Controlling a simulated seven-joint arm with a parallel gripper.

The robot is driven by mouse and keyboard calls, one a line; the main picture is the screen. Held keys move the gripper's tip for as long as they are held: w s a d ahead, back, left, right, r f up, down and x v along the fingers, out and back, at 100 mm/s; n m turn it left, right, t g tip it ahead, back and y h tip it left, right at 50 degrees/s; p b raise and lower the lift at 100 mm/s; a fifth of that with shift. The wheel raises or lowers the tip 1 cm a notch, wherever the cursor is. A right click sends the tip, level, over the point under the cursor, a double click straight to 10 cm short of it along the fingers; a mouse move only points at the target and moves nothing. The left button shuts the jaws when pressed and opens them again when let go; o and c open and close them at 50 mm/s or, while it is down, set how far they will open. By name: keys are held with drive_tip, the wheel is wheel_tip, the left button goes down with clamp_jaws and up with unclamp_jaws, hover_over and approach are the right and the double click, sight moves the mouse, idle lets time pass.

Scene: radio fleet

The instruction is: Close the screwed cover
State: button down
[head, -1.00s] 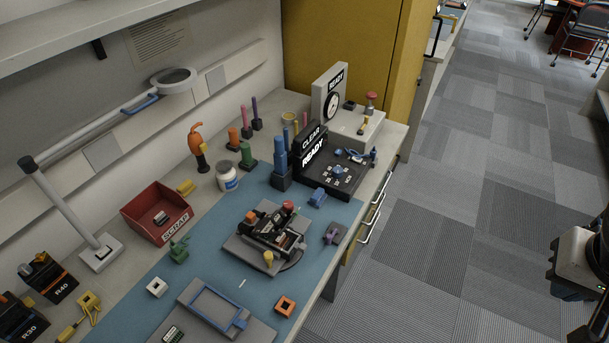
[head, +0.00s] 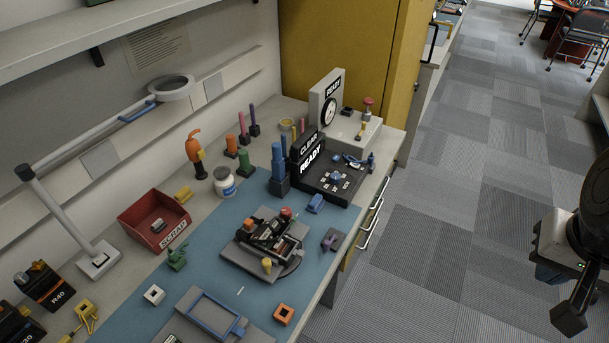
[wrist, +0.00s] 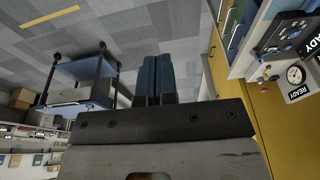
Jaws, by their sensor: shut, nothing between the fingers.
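A dark radio-like device (head: 268,236) sits in a grey fixture plate (head: 237,253) on the blue mat, with red, orange and yellow knobs around it. Whether a cover on it is open or closed is too small to tell. My gripper (wrist: 157,78) shows in the wrist view with its two dark blue fingers together and nothing between them. It points over the grey floor, away from the bench. In the head view, part of my arm (head: 572,240) is at the right edge, well apart from the device.
The blue mat (head: 215,230) also bears a blue-framed tray (head: 212,310) and small coloured blocks. A red scrap bin (head: 150,225) and a white jar (head: 224,182) stand behind. A black READY tester (head: 325,183) is farther back. Grey floor (head: 450,250) lies between bench and arm.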

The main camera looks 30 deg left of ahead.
drive_tip(key=w+a+r, duration=0.1)
drive_tip(key=w+a, duration=0.4)
drive_tip(key=a, duration=0.5)
drive_tip(key=g, duration=0.2)
hover_over(274, 221)
drive_tip(key=s+a, duration=0.1)
wheel_tip(274, 221, down, 3)
drive_tip(key=shift+f, duration=0.1)
drive_tip(key=f, duration=1.3)
drive_tip(key=shift+w+d+f, duration=0.3)
drive_tip(key=shift+w+f, duration=0.1)
drive_tip(key=shift+d, duration=0.15)
